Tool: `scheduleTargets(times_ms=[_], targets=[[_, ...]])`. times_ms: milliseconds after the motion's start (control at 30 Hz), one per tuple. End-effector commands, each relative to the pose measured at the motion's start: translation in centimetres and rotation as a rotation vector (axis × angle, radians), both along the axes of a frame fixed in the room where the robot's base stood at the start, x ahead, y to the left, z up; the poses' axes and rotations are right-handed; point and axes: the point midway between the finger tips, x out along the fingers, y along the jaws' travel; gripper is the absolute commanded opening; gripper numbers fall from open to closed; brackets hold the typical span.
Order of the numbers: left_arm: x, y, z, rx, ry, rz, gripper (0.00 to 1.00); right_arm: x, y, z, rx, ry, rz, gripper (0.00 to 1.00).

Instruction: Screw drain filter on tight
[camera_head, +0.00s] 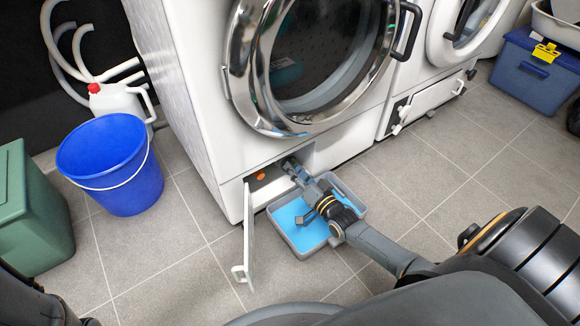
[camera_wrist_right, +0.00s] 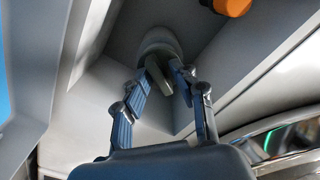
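The drain filter (camera_wrist_right: 158,40) is a pale round cap with a grey-green grip tab, set in the recess low on the washing machine. In the right wrist view, my right gripper (camera_wrist_right: 162,76) has its fingertips on either side of the tab, very near it. I cannot tell whether both fingers press on it. In the head view my right gripper (camera_head: 292,166) reaches into the recess, and its arm hides the filter. Only a dark part of my left arm shows at the lower left; its gripper is out of view.
An orange knob (camera_head: 261,177) is beside the filter in the recess. The white flap (camera_head: 248,240) hangs open. A grey tray (camera_head: 302,252) with blue inside lies on the floor under my right arm. A blue bucket (camera_head: 112,170) and a green bin (camera_head: 32,215) stand left.

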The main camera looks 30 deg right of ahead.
Motion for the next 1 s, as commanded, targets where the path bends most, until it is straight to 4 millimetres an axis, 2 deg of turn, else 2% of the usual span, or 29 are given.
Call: scheduleTargets(times_ms=[33, 400, 433, 500, 867, 900, 1000], targets=[[0.0, 0.0, -1.0, 0.000, 0.000, 0.000, 0.40, 0.0, 0.0, -0.5, 0.087, 0.005, 0.002, 0.37], [0.0, 0.0, -5.6, 0.001, 0.000, 0.000, 0.40, 0.0, 0.1, -0.7, 0.851, 0.067, 0.003, 0.37], [0.0, 0.0, -5.1, 0.001, -0.001, 0.000, 0.40, -0.6, 0.0, -0.3, 0.882, 0.072, 0.002, 0.37], [0.0, 0.0, -4.1, 0.001, -0.001, 0.000, 0.40, -2.2, -0.1, 0.1, 0.877, 0.075, -0.001, 0.37], [0.0, 0.0, -1.7, 0.001, 0.000, 0.000, 0.40, -9.4, -0.7, 0.3, 0.870, 0.075, -0.001, 0.37], [0.0, 0.0, -0.5, 0.001, -0.001, 0.000, 0.40, -9.3, -0.7, 1.0, 0.850, 0.080, -0.006, 0.37], [0.0, 0.0, 1.2, 0.001, -0.001, 0.000, 0.40, -9.4, -0.8, 1.3, 0.798, 0.107, -0.021, 0.37]])
